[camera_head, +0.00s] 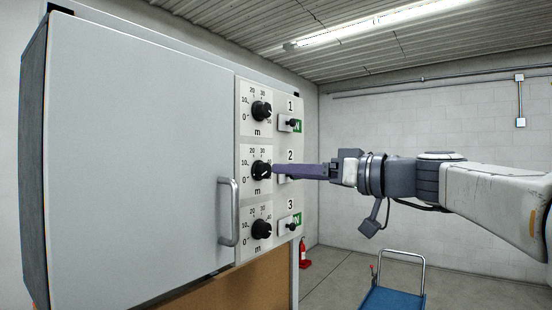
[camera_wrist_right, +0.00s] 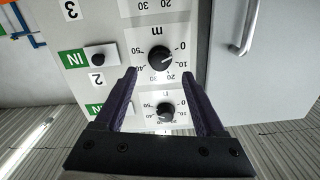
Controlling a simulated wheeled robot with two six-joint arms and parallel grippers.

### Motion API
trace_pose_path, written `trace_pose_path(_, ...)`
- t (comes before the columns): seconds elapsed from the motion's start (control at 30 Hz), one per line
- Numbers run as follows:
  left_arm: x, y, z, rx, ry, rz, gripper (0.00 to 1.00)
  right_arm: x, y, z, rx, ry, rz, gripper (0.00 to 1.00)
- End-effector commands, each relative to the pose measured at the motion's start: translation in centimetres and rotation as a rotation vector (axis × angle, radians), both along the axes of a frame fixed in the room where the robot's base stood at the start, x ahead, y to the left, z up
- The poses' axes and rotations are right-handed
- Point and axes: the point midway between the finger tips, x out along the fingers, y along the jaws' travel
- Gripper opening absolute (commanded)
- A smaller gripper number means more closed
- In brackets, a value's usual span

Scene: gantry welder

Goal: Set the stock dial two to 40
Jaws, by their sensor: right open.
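Stock dial two (camera_head: 261,169) is a black round knob on a white scale plate, in the middle row of the panel beside the number 2. It also shows upside down in the right wrist view (camera_wrist_right: 160,58), between and just beyond my fingertips. My right gripper (camera_head: 276,170) reaches in from the right, its dark purple fingers close to the dial. In the wrist view the right gripper (camera_wrist_right: 157,73) is open, one finger on each side of the knob, with nothing clearly gripped. Contact and the exact pointer reading cannot be told. My left gripper is not in view.
Dial one (camera_head: 261,111) is above and dial three (camera_head: 261,229) below. Small black switches (camera_head: 292,123) sit right of the dials; the middle one is partly hidden by my gripper. A cabinet door handle (camera_head: 229,212) stands out at left. A blue cart (camera_head: 393,298) and fire extinguisher (camera_head: 304,253) are on the floor.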

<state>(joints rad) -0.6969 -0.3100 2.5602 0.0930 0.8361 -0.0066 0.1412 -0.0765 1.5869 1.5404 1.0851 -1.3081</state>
Motion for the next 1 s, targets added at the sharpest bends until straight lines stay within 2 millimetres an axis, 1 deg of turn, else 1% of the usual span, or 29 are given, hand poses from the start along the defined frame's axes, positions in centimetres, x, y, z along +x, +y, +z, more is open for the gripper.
trace_pose_path(0.03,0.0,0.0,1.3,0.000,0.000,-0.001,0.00,0.6,0.9,0.5,0.002,0.006,0.005,0.72)
trace_pose_path(0.1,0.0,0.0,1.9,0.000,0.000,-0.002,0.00,1.2,1.8,0.4,0.001,0.005,0.004,0.72)
trace_pose_path(0.23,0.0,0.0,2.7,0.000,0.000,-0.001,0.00,2.2,3.0,0.2,0.001,0.004,0.003,0.72)
trace_pose_path(0.4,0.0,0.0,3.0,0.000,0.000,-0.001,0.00,2.6,3.7,0.0,0.000,0.003,0.000,0.72)
trace_pose_path(0.63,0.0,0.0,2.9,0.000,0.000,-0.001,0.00,2.7,3.7,-0.1,0.000,0.002,-0.001,0.72)
trace_pose_path(0.67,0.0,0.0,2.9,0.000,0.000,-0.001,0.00,2.7,3.7,-0.1,0.000,0.002,-0.001,0.64)
trace_pose_path(0.7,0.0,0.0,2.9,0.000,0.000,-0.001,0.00,2.7,3.7,-0.1,0.000,0.002,-0.001,0.49)
trace_pose_path(0.77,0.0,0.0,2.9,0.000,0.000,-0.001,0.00,2.7,3.7,-0.1,0.000,0.002,-0.001,0.26)
trace_pose_path(0.8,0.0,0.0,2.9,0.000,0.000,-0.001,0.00,2.7,3.7,-0.1,0.000,0.002,-0.001,0.11)
trace_pose_path(0.83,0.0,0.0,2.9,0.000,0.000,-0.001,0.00,2.7,3.7,-0.1,0.000,0.002,-0.001,0.00)
trace_pose_path(1.0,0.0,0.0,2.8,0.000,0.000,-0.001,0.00,2.7,3.7,-0.1,0.003,0.006,-0.001,0.00)
